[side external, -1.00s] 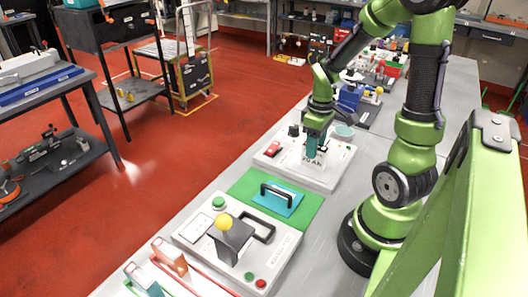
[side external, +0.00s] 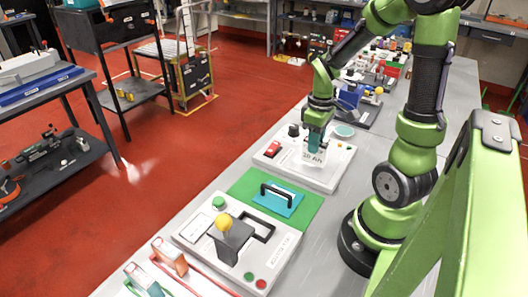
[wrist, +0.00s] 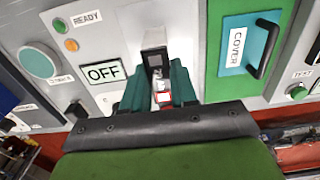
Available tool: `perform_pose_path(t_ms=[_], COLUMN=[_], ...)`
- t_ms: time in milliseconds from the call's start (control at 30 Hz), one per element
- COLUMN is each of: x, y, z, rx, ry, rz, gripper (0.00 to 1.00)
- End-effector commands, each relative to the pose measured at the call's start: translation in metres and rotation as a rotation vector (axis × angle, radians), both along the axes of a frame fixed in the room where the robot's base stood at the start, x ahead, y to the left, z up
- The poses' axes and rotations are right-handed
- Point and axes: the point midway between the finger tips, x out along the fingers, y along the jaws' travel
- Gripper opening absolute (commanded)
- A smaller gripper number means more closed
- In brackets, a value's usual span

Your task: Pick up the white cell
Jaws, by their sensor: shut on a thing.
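The white cell (side external: 314,158), with a "20 Ah" label, is in my gripper (side external: 315,146) over the grey panel in the side external view. The teal fingers are closed around its upper part. The cell looks slightly tilted, and I cannot tell whether its lower end is clear of the panel. In the wrist view my gripper (wrist: 158,88) has its fingers on both sides of a narrow piece with white, black and red parts, which appears to be the cell's top. The fingers hide most of it.
The grey panel (side external: 330,180) carries a red switch, a black knob and a round teal pad. In front lies a green mat (side external: 240,187) with a teal handled cover (side external: 278,198). A nearer panel (side external: 195,238) has a yellow-knobbed lever. Blue equipment stands behind.

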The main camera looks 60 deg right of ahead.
Motion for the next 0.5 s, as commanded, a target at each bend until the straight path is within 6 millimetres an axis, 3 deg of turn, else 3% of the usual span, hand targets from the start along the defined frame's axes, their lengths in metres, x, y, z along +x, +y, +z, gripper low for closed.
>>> perform_pose_path(t_ms=[500], x=[0.001], y=[0.000], z=[0.032], rx=[-0.002], ry=[-0.003], rz=[0.001], gripper=[0.00])
